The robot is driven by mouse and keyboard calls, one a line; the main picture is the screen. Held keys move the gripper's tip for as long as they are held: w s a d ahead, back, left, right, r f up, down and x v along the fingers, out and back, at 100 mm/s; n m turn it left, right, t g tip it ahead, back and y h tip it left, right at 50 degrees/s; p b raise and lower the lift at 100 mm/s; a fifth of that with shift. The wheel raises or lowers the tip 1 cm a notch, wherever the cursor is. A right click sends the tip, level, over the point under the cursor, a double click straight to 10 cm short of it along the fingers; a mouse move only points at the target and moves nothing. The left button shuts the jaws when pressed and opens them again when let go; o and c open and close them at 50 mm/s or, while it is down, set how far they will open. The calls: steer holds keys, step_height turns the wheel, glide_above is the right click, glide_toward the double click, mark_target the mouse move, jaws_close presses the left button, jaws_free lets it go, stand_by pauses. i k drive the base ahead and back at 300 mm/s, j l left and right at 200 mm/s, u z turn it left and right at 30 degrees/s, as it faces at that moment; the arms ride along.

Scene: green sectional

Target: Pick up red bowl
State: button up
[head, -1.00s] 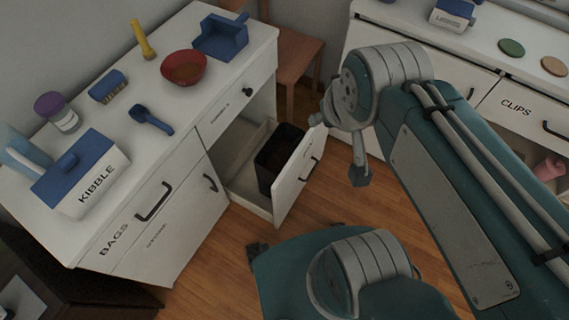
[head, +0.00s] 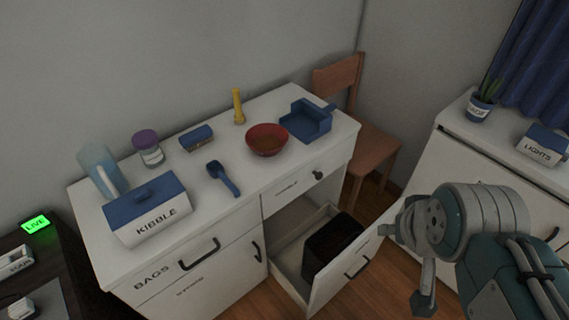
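The red bowl (head: 267,140) stands upright on the white cabinet top (head: 262,188), right of the middle. It looks brownish inside. The blue dustpan is right of it and the blue scoop is to its left. My arm shows at the lower right, and my gripper (head: 424,290) hangs from its end, well right of and nearer than the bowl.
A blue dustpan (head: 306,121), blue scoop (head: 223,179), yellow flashlight (head: 238,107), brush (head: 196,138), purple-lidded jar (head: 148,150) and kibble box (head: 151,212) share the cabinet top. An open drawer (head: 290,272) with a black bin (head: 331,246) juts out below. A wooden chair (head: 371,150) stands behind.

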mark_target(266, 140)
steer(key=i+l+u, duration=0.2)
steer(key=u, duration=0.15)
steer(key=i+l+u, duration=0.15)
steer(key=l+u, duration=0.25)
